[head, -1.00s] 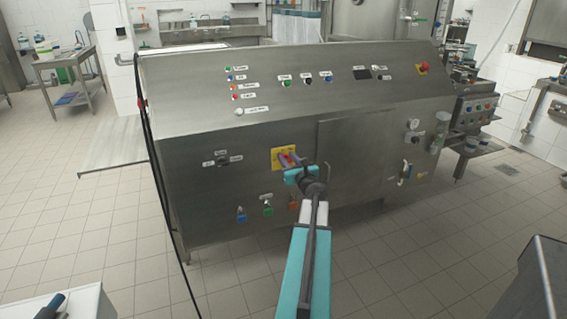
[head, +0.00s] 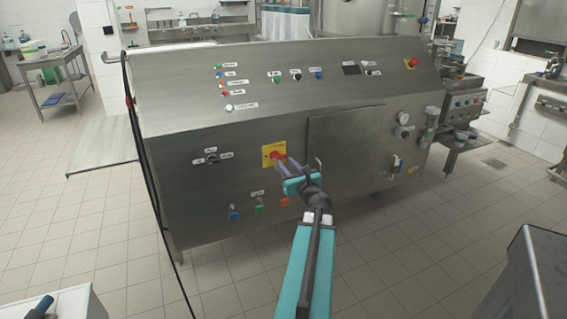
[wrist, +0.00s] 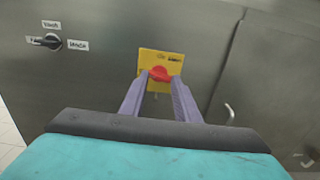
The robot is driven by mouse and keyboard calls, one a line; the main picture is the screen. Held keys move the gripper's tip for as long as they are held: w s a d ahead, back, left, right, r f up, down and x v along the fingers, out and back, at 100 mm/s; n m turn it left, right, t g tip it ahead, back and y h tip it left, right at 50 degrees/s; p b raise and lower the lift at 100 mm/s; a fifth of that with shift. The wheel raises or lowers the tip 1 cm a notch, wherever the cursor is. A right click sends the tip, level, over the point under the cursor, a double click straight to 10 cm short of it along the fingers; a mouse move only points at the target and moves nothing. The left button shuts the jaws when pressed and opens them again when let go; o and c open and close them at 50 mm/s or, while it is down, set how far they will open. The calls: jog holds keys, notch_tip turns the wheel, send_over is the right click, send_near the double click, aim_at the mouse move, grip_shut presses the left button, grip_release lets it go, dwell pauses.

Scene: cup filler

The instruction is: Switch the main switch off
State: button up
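The main switch is a red knob (wrist: 159,73) on a yellow plate (head: 267,150) on the steel machine's front panel. In the wrist view its red handle lies about crosswise on the yellow plate (wrist: 175,57). My gripper (head: 284,164) points at the switch from the front, slightly to its lower right in the head view. In the wrist view its two purple fingers (wrist: 161,80) are apart, with a gap between them. Their tips are just below and at the sides of the red knob. I cannot tell whether they touch it.
A black selector knob (head: 212,158) is left of the switch. Blue, green (head: 260,208) and orange buttons sit below it. A door panel (head: 345,140) with a hook-shaped handle (wrist: 230,113) is to the right. A black cable hangs down the machine's left edge.

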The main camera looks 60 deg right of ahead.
jog(key=p+v, duration=0.4)
jog(key=v, duration=0.1)
jog(key=shift+s+a, duration=0.15)
dwell(0.5)
dwell(0.4)
jog(key=shift+a+f+n+p, duration=0.15)
jog(key=shift+f+n, duration=0.25)
jog(key=shift+n, duration=2.25)
jog(key=shift+d+f+n+p, duration=0.1)
jog(key=shift+f+n+p, duration=0.25)
jog(key=shift+n, duration=2.35)
jog(key=shift+a+f+n+p, duration=0.1)
jog(key=shift+f+n, duration=0.35)
jog(key=shift+n, duration=2.2)
jog(key=shift+w+d+f+b, duration=0.25)
jog(key=shift+w+d+b, duration=0.25)
jog(key=shift+b, duration=1.7)
